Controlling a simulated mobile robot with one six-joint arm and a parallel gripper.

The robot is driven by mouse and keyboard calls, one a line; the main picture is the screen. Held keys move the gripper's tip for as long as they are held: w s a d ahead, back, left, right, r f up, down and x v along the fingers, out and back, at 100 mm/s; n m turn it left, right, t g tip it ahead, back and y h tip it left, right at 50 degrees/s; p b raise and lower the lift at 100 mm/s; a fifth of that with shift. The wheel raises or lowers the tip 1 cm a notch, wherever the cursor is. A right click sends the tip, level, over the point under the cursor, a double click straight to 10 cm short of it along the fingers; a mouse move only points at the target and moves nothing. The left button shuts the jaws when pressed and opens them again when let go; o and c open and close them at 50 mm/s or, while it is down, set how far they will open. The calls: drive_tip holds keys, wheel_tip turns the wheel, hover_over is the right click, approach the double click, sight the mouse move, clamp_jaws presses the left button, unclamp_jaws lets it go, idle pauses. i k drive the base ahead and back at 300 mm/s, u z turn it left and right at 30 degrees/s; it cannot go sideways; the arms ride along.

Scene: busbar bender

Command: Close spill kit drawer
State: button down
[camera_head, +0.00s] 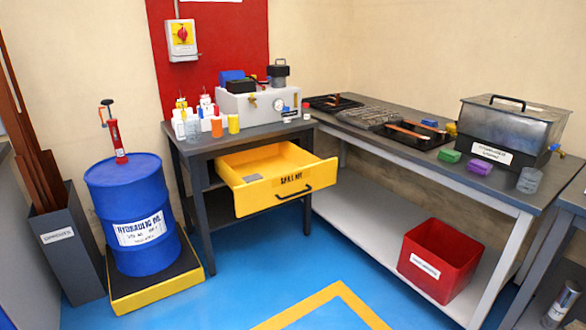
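The yellow spill kit drawer (275,177) is pulled out from under the grey bench in the middle of the view. Its front carries a dark label and a dark bar handle (294,194). My gripper is not in view.
A blue oil drum (128,205) with a red hand pump stands on a yellow-edged pallet at left. A red bin (440,258) sits on the right bench's low shelf. Bottles and a grey machine (258,103) crowd the benchtop. Blue floor before the drawer is clear.

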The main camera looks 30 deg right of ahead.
sight(270, 169)
drive_tip(key=u, duration=0.3)
drive_tip(key=i, duration=0.85)
drive_tip(key=u, duration=0.5)
